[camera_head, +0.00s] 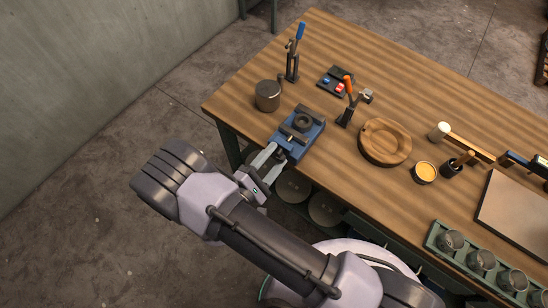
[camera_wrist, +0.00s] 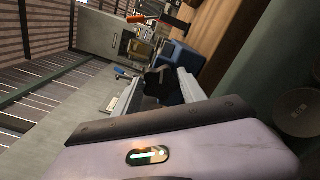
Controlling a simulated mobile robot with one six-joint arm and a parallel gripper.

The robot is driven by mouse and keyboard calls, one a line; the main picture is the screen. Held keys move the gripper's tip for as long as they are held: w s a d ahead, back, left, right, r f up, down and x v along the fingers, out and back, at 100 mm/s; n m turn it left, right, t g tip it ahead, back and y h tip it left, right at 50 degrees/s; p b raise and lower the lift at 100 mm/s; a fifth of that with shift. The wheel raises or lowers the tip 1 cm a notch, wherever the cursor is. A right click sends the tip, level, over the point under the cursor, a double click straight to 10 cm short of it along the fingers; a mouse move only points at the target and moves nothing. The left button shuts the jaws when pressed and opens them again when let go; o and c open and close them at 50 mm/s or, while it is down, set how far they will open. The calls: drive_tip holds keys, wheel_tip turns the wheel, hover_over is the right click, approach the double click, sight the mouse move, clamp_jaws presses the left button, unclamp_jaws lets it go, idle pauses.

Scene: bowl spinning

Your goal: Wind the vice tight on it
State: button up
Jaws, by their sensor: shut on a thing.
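The blue vice (camera_head: 309,131) stands at the table's near left edge. A dark round piece (camera_head: 303,122) sits between its jaws; I cannot tell how tightly they press on it. The vice's dark handle (camera_head: 280,154) faces the table edge. My gripper (camera_head: 271,160) reaches it from the near side and is shut on it. In the wrist view the dark handle (camera_wrist: 158,80) lies between my two pale fingers, with the blue vice body (camera_wrist: 183,58) just beyond.
A dark metal pot (camera_head: 267,95) stands left of the vice. A blue-handled toggle clamp (camera_head: 293,62) and an orange-handled one (camera_head: 350,103) stand behind it. A round wooden block (camera_head: 384,142) is to the right. Round discs (camera_head: 293,186) lie on a shelf below the table (camera_head: 440,95).

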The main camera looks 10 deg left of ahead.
drive_tip(key=m+b, duration=0.1)
drive_tip(key=m, duration=0.6)
drive_tip(key=shift+f+b, duration=0.2)
drive_tip(key=shift+b, duration=0.15)
drive_tip(key=m+b, duration=0.1)
drive_tip(key=m, duration=0.3)
drive_tip(key=m+b, duration=0.1)
drive_tip(key=m, duration=0.2)
drive_tip(key=shift+f+m, duration=0.1)
drive_tip(key=shift+m, duration=0.2)
drive_tip(key=m+b, duration=0.1)
drive_tip(key=m, duration=0.2)
drive_tip(key=shift+m, duration=0.3)
drive_tip(key=m+b, duration=0.1)
drive_tip(key=m, duration=0.2)
drive_tip(key=shift+a+f+m, duration=0.1)
drive_tip(key=shift+m, duration=0.2)
drive_tip(key=m+b, duration=0.1)
drive_tip(key=m, duration=0.2)
drive_tip(key=shift+m+b, duration=0.3)
drive_tip(key=shift+b, duration=0.05)
drive_tip(key=shift+m+b, duration=0.75)
drive_tip(key=shift+m, duration=0.95)
